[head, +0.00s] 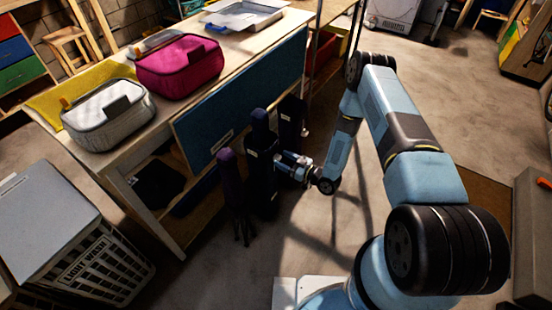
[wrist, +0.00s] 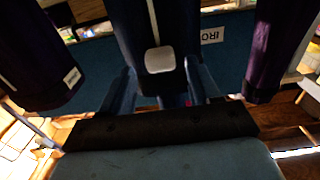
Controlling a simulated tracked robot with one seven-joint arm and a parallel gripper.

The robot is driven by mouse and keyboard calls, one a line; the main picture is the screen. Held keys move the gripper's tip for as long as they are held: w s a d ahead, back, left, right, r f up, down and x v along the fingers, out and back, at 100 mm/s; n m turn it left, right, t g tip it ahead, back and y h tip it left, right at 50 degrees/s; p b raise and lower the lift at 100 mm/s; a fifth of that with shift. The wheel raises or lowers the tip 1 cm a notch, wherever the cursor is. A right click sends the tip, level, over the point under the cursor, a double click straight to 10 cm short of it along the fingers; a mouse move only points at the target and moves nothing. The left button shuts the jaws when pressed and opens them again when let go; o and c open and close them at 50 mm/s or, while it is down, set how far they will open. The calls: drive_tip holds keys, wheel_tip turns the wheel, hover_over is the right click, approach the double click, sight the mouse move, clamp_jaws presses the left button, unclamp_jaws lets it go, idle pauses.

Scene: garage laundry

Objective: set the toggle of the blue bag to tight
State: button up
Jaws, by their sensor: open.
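The blue bag (head: 262,140) is a tall, narrow, very dark navy bag in the middle of a row of three, in front of the table's side. In the wrist view the blue bag (wrist: 174,25) fills the top middle, upright. A pale, rounded toggle (wrist: 160,60) sits on a light cord running down its front. My gripper (head: 280,160) is at the blue bag's right side in the head view. In the wrist view my gripper (wrist: 160,68) is open, with one finger on each side of the toggle. I cannot tell whether the fingers touch it.
A purple bag (head: 231,175) and another dark bag (head: 291,118) flank the blue one closely. Above them is the table (head: 285,30) with a pink case (head: 180,67) and a grey case (head: 107,115). A laundry basket (head: 103,264) stands at lower left.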

drive_tip(key=v, duration=1.1)
drive_tip(key=shift+s+d, duration=0.15)
drive_tip(key=shift+d, duration=0.2)
